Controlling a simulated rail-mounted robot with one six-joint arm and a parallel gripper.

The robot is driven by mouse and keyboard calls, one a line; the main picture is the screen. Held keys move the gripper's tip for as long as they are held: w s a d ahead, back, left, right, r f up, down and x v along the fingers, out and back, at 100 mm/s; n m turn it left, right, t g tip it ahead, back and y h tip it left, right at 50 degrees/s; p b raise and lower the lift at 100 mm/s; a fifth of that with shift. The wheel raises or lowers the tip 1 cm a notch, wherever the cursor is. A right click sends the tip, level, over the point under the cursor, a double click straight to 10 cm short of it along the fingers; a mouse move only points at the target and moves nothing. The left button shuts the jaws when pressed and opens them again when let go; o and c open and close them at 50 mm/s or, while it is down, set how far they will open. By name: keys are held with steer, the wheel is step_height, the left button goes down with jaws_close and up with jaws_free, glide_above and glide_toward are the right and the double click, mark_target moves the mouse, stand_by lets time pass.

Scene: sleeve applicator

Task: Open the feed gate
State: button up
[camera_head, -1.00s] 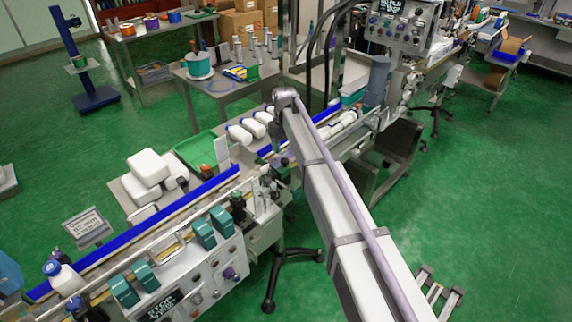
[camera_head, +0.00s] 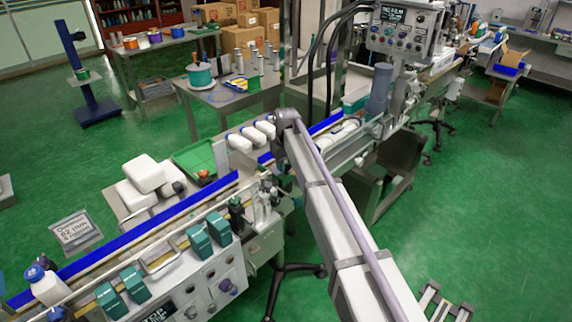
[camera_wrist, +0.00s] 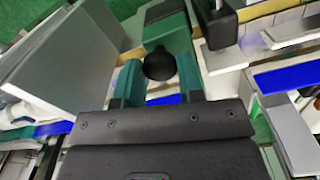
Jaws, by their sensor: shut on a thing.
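In the wrist view my gripper (camera_wrist: 160,72) has two teal fingers closed on a round black knob (camera_wrist: 159,62). The knob stands in front of a teal block (camera_wrist: 168,30); I cannot tell whether they are joined. I take the knob to be the feed gate's handle, but the gate itself is not clearly made out. In the head view my arm reaches over the conveyor line, and its own end hides the gripper and knob. The conveyor's blue guide rail (camera_head: 130,236) runs on either side of that spot.
Several white bottles (camera_head: 252,135) lie beside the line, behind my arm's end. A white bottle with a blue cap (camera_head: 46,286) stands at the line's left end. A control box (camera_head: 405,30) stands at the back right. In the wrist view a grey plate (camera_wrist: 60,60) is close on the left.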

jaws_close()
steer(key=s+d, duration=0.6)
steer(key=shift+d, duration=0.4)
steer(key=o, duration=0.8)
jaws_free()
step_height(320, 180, up, 11)
steer(key=p, duration=1)
steer(key=shift+f+p, duration=0.1)
steer(key=shift+p, duration=0.3)
